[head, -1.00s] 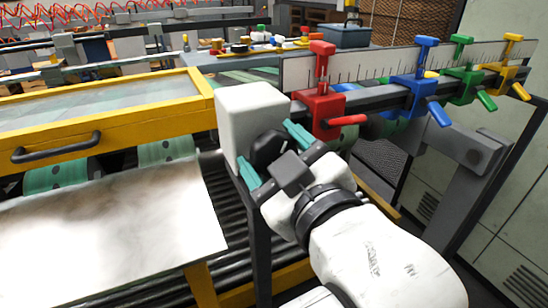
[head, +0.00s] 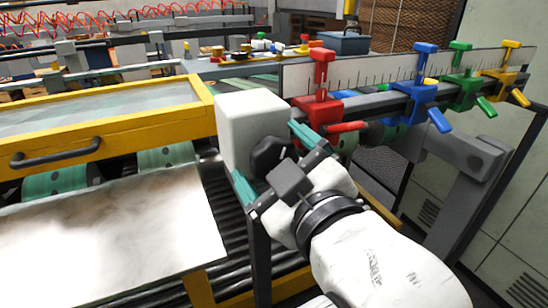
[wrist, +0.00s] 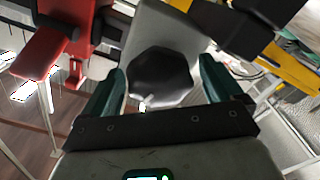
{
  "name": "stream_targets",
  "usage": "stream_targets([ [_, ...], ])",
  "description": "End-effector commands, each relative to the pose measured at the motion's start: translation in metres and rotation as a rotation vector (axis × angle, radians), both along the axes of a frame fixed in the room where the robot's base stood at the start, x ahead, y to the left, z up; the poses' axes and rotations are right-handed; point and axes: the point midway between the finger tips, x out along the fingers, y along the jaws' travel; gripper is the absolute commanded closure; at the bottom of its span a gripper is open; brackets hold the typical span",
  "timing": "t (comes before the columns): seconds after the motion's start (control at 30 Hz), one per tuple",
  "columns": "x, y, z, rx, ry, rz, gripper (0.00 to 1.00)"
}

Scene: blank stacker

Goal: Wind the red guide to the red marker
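The red guide (head: 318,107) sits on the dark rail at the left end of the scale plate (head: 375,70), with a red handle sticking out to the right. Left of it is a pale grey box (head: 240,115) with a black faceted knob (head: 268,155). My gripper (head: 264,149) is open, with one teal finger on each side of the knob. In the wrist view the knob (wrist: 160,75) lies between the two fingers, with gaps at both sides. Part of the red guide (wrist: 65,45) shows at the upper left there. I cannot make out a red marker on the scale.
Blue (head: 418,98), green (head: 466,90) and yellow (head: 505,82) guides sit further right on the rail. A yellow-framed clear cover (head: 105,105) and a metal sheet (head: 110,235) are on the left. Dark rollers lie below the box.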

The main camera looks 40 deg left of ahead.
Motion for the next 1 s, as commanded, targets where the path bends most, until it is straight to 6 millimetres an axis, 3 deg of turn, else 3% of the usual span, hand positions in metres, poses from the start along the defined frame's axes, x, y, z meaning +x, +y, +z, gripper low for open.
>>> stream_targets([
  [0.27,-0.001,-0.004,0.000,0.001,-0.001,0.000,0.07],
  [0.47,-0.012,-0.031,-0.001,0.003,0.000,-0.003,0.07],
  [0.7,-0.032,-0.080,-0.001,0.002,0.000,-0.002,0.07],
  [1.0,-0.031,-0.088,0.000,-0.021,0.002,0.003,0.07],
])
